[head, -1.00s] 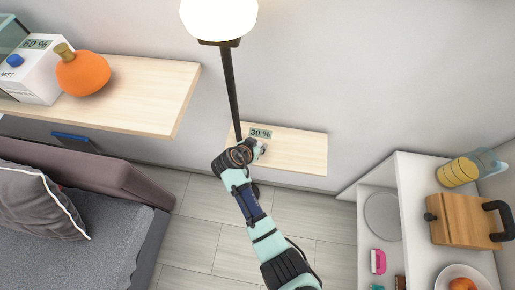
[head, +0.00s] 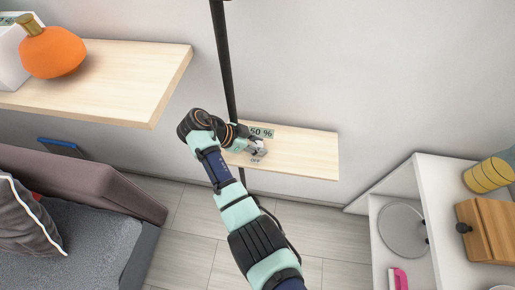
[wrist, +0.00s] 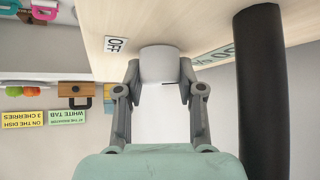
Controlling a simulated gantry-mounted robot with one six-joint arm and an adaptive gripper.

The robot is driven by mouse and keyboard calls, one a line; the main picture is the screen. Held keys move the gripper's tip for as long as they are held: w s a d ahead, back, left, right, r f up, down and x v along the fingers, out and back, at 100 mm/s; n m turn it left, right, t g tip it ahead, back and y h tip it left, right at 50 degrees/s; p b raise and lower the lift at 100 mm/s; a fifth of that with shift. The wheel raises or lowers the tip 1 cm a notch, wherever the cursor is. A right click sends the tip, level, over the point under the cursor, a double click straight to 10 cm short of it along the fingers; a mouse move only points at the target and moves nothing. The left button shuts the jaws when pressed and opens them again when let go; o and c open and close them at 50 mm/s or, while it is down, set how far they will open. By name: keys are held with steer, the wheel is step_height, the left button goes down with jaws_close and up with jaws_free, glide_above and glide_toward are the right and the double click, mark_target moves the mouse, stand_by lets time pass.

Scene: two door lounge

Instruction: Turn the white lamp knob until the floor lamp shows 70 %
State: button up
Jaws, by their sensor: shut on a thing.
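The white lamp knob (wrist: 158,64) is on the pale wooden shelf (head: 312,152). In the wrist view my gripper (wrist: 160,92) is shut on the knob, one finger on each side. In the head view my gripper (head: 257,148) hides most of the knob. The lamp display (head: 262,132) ends in "0 %"; its first digit looks like 5 or 6 and is partly hidden. The display is upside down and cut off in the wrist view (wrist: 220,55). The black lamp pole (head: 222,60) stands close beside my wrist; the lamp's globe is out of view.
An "OFF" label (wrist: 115,45) lies beside the knob. An orange vase (head: 52,50) stands on a left shelf (head: 140,85). A sofa (head: 85,180) is lower left. A white cabinet (head: 440,190) with a wooden box (head: 485,228) is at right. Grey floor is open between.

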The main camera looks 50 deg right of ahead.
steer(key=shift+f, duration=0.15)
stand_by(0.4)
steer(key=o, duration=1.2)
steer(key=shift+c, duration=0.2)
steer(key=shift+r, duration=0.2)
